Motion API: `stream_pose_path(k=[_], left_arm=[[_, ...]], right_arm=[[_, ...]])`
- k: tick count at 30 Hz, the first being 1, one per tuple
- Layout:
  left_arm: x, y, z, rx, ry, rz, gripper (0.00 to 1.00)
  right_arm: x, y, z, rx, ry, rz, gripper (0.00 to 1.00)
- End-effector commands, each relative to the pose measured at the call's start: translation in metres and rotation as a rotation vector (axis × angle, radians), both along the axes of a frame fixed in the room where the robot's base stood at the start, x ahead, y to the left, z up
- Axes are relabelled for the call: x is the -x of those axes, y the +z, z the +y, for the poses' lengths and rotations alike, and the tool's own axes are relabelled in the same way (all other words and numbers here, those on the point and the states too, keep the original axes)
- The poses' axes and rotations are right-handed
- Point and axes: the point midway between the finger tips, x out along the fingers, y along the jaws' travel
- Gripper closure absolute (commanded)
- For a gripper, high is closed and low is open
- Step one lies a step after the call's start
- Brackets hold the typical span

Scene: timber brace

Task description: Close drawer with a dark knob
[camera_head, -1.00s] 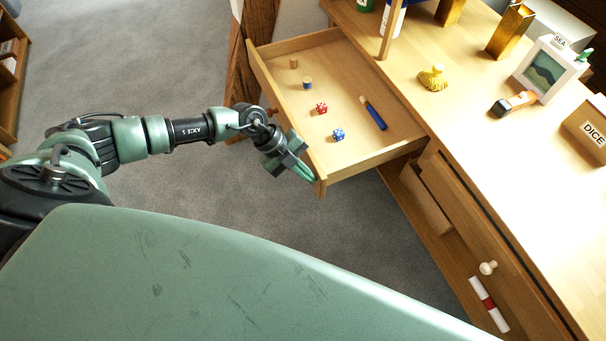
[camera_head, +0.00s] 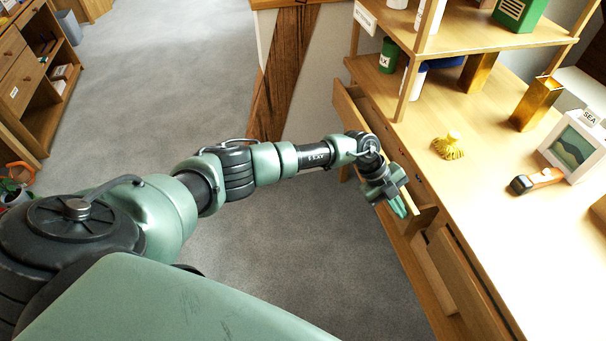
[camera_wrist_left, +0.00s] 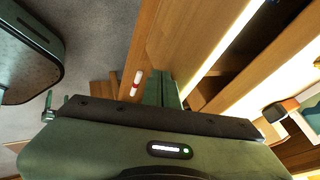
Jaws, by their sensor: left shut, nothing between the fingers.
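The drawer (camera_head: 345,103) at the left of the desk stands a little out. A narrow strip of its inside shows behind its wooden front. My arm hides much of the front, and I cannot make out the dark knob. My left gripper (camera_head: 398,207) is shut and empty, at the near end of the drawer front. It looks very close to the wood, but I cannot tell whether it touches. In the left wrist view, its green fingers (camera_wrist_left: 160,90) point along a wooden panel. My right gripper is not in view.
The desk top (camera_head: 470,210) holds a yellow ornament (camera_head: 448,146), a picture frame (camera_head: 575,145) and gold vases. A lower drawer (camera_head: 465,280) stands partly open on the right. A red and white tube (camera_wrist_left: 136,83) shows in the left wrist view. The carpet left of the desk is clear.

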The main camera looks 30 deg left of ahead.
Motion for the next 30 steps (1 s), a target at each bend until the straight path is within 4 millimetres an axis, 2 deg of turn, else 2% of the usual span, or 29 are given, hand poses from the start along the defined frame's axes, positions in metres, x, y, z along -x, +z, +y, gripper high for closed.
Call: stream_pose_path(k=[1,3,10,30], left_arm=[[-0.007,-0.005,-0.007,0.001,0.0,-0.002,1.0],[-0.015,-0.005,-0.013,0.001,0.0,-0.001,1.0],[-0.034,-0.003,-0.029,0.0,0.001,0.001,1.0],[-0.042,0.001,-0.034,0.004,0.003,-0.004,1.0]], right_arm=[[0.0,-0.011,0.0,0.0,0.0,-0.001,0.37],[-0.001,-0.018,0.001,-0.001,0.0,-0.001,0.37],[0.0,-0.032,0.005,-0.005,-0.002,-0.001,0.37],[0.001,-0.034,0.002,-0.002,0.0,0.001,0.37]])
